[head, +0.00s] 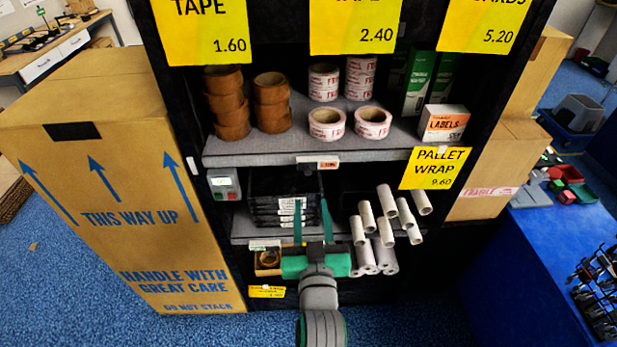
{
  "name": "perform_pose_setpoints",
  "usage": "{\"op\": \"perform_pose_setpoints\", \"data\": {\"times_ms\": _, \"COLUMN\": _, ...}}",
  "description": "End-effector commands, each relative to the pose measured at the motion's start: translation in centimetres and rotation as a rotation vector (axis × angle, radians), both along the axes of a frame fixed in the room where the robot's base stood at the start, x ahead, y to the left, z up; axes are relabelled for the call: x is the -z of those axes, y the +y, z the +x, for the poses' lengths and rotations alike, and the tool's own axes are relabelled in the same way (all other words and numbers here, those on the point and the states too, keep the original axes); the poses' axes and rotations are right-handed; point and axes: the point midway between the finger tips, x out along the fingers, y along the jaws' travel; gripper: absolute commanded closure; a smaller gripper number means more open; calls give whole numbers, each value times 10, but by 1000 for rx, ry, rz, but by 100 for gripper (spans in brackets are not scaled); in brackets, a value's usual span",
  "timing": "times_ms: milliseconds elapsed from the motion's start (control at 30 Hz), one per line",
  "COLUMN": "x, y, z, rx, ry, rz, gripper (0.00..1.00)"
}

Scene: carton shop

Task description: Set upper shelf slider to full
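The upper shelf (300,148) is grey and carries tape rolls and boxes. A small pale strip with an orange label (317,162) sits at the middle of its front edge. It may be the upper shelf slider, but it is too small to tell its setting. A similar pale strip (264,245) shows at the lower shelf's left front. My gripper (311,206) is at the lower shelf's front, its two green fingers pointing up and apart. It looks empty. The fingertips appear below the upper strip in the picture; their distance from it is unclear.
Stacked black items (275,200) are behind the fingers, and white paper rolls (385,228) stand close on the right. A control box (223,184) with green and red buttons is at left. A large carton (120,190) flanks the shelving; a blue table (530,270) is right.

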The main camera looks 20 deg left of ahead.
Motion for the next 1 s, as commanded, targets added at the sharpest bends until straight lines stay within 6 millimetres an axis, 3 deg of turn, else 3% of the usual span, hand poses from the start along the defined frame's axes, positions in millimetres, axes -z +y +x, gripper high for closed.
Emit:
{"op": "perform_pose_setpoints", "data": {"times_ms": 167, "x": -1, "y": 4, "z": 11, "rx": -2, "ry": -1, "rz": -1, "gripper": 64}}
{"op": "perform_pose_setpoints", "data": {"times_ms": 700, "x": -1, "y": 30, "z": 91, "rx": -2, "ry": -1, "rz": 0, "gripper": 64}}
{"op": "perform_pose_setpoints", "data": {"times_ms": 1000, "x": -1, "y": 34, "z": 103, "rx": -1, "ry": 0, "rz": 0, "gripper": 64}}
